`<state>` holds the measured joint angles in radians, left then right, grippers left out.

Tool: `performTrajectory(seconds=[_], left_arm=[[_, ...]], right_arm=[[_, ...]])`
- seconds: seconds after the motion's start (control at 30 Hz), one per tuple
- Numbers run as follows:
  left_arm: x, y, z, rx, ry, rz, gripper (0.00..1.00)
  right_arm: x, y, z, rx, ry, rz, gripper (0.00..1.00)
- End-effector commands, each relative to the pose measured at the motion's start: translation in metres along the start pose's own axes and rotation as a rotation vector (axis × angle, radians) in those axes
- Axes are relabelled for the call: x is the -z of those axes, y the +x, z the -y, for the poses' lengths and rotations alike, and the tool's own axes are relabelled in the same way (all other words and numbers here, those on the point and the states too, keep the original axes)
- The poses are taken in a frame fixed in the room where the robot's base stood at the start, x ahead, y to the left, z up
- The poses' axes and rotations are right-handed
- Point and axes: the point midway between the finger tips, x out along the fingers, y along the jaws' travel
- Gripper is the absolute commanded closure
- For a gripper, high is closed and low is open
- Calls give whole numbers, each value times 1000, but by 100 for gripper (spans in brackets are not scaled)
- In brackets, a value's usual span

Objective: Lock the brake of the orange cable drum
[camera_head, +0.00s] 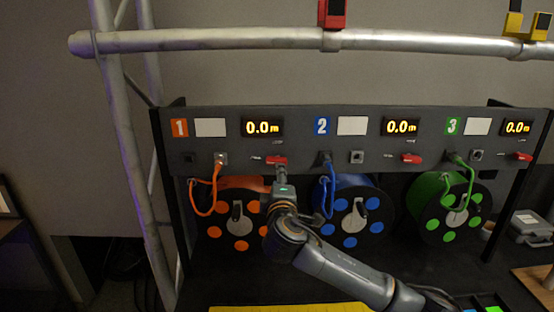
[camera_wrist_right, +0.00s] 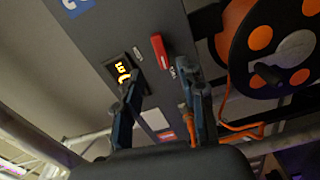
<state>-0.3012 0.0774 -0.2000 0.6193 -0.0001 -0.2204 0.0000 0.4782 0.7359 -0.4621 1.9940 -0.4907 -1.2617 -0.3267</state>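The orange cable drum (camera_head: 232,232) hangs under the panel at station 1; part of it also shows in the right wrist view (camera_wrist_right: 262,40). Its red brake lever (camera_head: 277,161) is on the panel below the first display and lies roughly sideways in the head view. The red lever also shows in the right wrist view (camera_wrist_right: 160,50). My right gripper (camera_head: 281,175) is just below the lever in the head view. In the right wrist view (camera_wrist_right: 164,88) its two fingers are apart, with the lever beyond and between them. I cannot tell whether they touch it. My left gripper is not in view.
The dark panel (camera_head: 340,118) also carries stations 2 and 3, above a blue drum (camera_head: 352,215) and a green drum (camera_head: 455,212). An orange cable (camera_head: 211,190) loops from a socket beside the lever. A metal truss pipe (camera_head: 250,39) runs above.

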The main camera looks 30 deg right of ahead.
Motion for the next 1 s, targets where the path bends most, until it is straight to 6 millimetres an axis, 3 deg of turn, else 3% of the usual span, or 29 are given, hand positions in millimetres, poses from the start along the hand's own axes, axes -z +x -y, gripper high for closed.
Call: performTrajectory(seconds=[0.2, 0.4, 0.87, 0.9, 1.0], left_arm=[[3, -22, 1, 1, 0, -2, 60], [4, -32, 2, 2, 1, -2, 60], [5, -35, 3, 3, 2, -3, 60], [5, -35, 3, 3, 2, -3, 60], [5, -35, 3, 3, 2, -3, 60]], right_arm=[[0, 45, -4, 0, -2, 3, 60], [0, 72, -2, 0, 1, 2, 60], [0, 84, 0, 1, 1, 0, 60], [0, 84, 0, 1, 1, 0, 62], [0, 84, 0, 1, 1, 0, 83]])
